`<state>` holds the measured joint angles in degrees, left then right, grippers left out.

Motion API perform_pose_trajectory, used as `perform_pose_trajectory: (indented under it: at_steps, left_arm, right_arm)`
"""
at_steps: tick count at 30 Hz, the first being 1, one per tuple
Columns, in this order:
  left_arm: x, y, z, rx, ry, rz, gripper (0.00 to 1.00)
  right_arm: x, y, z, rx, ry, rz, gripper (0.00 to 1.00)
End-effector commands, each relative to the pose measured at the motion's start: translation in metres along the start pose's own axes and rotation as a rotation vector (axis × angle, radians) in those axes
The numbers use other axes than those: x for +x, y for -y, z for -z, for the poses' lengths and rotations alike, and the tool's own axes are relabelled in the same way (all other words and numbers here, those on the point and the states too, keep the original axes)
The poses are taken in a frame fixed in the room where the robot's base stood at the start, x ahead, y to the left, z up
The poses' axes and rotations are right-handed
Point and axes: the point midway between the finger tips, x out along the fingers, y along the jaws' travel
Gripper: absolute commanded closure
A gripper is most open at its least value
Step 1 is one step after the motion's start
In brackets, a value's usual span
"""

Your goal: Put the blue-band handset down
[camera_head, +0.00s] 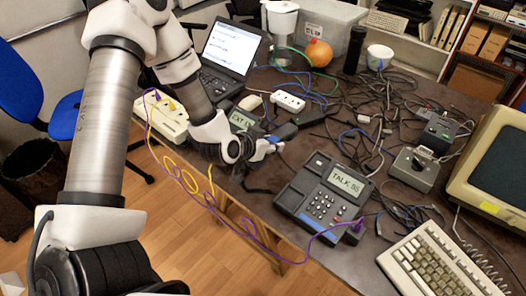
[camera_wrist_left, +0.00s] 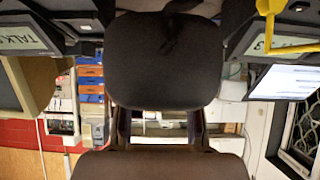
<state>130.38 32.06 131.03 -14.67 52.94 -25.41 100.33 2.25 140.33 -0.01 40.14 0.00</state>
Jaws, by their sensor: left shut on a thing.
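My left gripper (camera_head: 272,146) is low over the table, between two dark desk phones, and is shut on a dark handset. In the left wrist view the handset (camera_wrist_left: 163,60) is a large dark block across the top middle, with a thin dark cord over it. No blue band shows clearly on it. The near phone (camera_head: 325,195) has a lit display reading "TALK" and a keypad; it stands right of the gripper. The far phone (camera_head: 243,120) is partly hidden behind my left wrist. Whether the handset touches anything is hidden. My right gripper is not in view.
A yellow cable (camera_head: 183,166) and a purple cable (camera_head: 245,229) loop around the left arm and front edge. A laptop (camera_head: 230,55) stands behind. Tangled cables (camera_head: 375,110) cover the table's right middle. A beige keyboard (camera_head: 435,262) and monitor (camera_head: 500,165) stand at right.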

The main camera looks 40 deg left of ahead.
Motion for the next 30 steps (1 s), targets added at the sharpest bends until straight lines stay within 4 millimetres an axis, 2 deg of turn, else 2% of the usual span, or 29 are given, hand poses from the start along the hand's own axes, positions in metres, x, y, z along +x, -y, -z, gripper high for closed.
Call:
perform_pose_trajectory:
  at_steps: [6,15,27,28,29,30]
  left_arm:
    - [0.025,0.001,-0.039,0.006,0.010,-0.005,1.00]
    - [0.052,0.001,-0.080,0.004,0.008,-0.004,1.00]
    - [0.058,0.001,-0.087,0.002,0.004,-0.004,1.00]
    - [0.057,0.001,-0.086,0.002,0.005,-0.004,0.55]
    - [0.057,0.001,-0.086,0.002,0.005,-0.004,0.44]
    - [0.057,0.001,-0.086,0.002,0.005,-0.004,0.40]
  right_arm:
    - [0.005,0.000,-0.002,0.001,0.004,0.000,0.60]
    - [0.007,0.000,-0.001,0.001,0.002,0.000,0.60]
    - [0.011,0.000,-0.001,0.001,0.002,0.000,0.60]
    - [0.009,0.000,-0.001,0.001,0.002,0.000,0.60]
    - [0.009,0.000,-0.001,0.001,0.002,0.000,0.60]
    - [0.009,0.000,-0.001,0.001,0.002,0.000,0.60]
